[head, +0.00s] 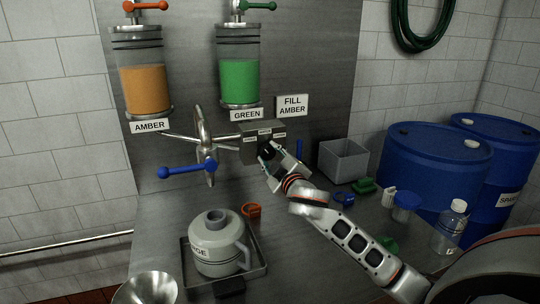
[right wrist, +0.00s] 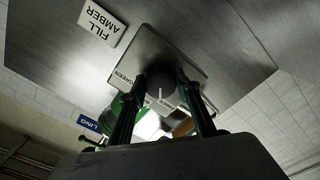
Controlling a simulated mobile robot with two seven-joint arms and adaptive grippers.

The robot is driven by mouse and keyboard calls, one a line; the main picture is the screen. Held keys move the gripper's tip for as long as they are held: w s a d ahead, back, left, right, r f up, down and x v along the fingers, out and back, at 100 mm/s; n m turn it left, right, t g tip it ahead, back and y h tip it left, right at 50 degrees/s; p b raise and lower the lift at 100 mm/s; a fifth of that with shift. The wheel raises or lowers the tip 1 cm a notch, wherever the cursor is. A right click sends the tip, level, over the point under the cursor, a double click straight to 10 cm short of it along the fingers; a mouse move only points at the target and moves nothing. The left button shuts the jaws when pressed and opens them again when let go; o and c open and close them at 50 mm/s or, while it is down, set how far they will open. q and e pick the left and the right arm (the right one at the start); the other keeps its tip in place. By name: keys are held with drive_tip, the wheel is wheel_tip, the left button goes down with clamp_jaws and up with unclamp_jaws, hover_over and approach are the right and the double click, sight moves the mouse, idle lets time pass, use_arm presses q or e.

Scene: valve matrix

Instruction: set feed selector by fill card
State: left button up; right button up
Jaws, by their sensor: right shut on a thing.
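The fill card (head: 292,105) on the steel back panel reads FILL AMBER; it also shows upside down in the right wrist view (right wrist: 101,22). Below it is the grey selector box (head: 275,127), with small labels along its top. In the right wrist view, a GREEN label (right wrist: 123,77) is on its plate, left of the dark round knob (right wrist: 160,78). A white mark shows on the knob; which label it points at I cannot tell. My right gripper (head: 268,154) is shut on the knob, one finger on each side. My left gripper is not in view.
The amber cylinder (head: 143,88) and green cylinder (head: 239,80) hang above. A blue-handled valve (head: 187,170) and pipes are left of the selector. A grey jug (head: 215,250) stands in a tray below. A grey bin (head: 343,162), blue drums (head: 425,165) and a bottle (head: 449,228) are at right.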

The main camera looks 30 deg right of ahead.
drive_tip(key=shift+n, duration=1.2)
drive_tip(key=o, duration=1.1)
drive_tip(key=v, duration=1.2)
drive_tip(key=shift+s, duration=0.1)
